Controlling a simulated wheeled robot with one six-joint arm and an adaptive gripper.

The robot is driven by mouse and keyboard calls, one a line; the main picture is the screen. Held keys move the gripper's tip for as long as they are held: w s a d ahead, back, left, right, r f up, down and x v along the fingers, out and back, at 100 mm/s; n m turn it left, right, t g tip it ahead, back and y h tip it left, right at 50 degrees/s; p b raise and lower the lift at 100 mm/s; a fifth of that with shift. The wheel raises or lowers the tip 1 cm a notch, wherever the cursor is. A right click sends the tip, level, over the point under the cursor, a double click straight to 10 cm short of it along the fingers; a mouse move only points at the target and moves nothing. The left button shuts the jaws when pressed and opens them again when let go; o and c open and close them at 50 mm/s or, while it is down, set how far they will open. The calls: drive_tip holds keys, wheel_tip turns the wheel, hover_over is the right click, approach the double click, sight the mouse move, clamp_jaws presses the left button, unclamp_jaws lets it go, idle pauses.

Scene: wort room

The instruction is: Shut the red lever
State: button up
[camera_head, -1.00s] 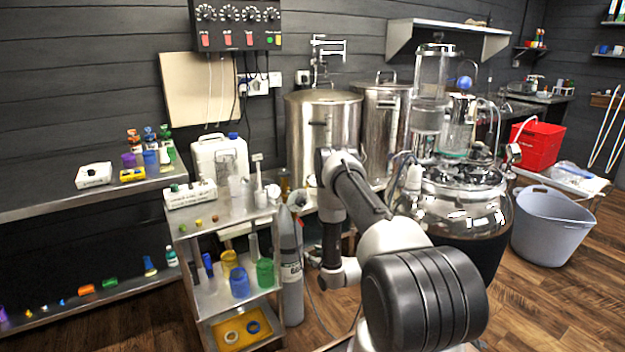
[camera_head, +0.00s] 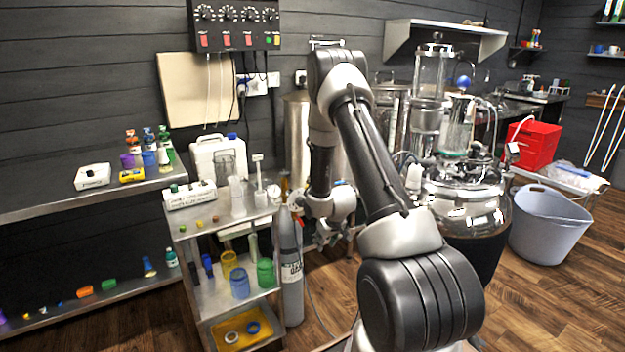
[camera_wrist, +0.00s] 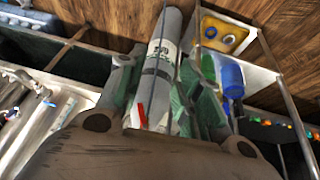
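A small red piece (camera_wrist: 141,113), which may be the red lever, shows in the wrist view between my gripper's fingers, in front of the grey gas cylinder (camera_wrist: 165,50). Its full shape and mount are hidden. My gripper (camera_head: 332,236) hangs low, just right of the gas cylinder (camera_head: 291,275) and in front of the steel tanks. In the wrist view the fingers of my gripper (camera_wrist: 160,95) look spread apart with nothing clamped. Whether they touch the red piece I cannot tell.
A steel shelf cart (camera_head: 235,212) with jars and bottles stands left of the cylinder. A round glass-topped vessel (camera_head: 465,205) stands right of my arm. A grey tub (camera_head: 550,228) and red bin (camera_head: 535,145) are farther right. Wooden floor is open in front.

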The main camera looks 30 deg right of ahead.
drive_tip(key=w+a+r+t, duration=0.1)
drive_tip(key=r, duration=1.1)
drive_tip(key=w+a+r+t, duration=0.1)
drive_tip(key=a+r, duration=0.1)
drive_tip(key=r, duration=1)
drive_tip(key=shift+a+r+h, duration=0.2)
drive_tip(key=shift+a+h, duration=0.1)
drive_tip(key=shift+d, duration=0.1)
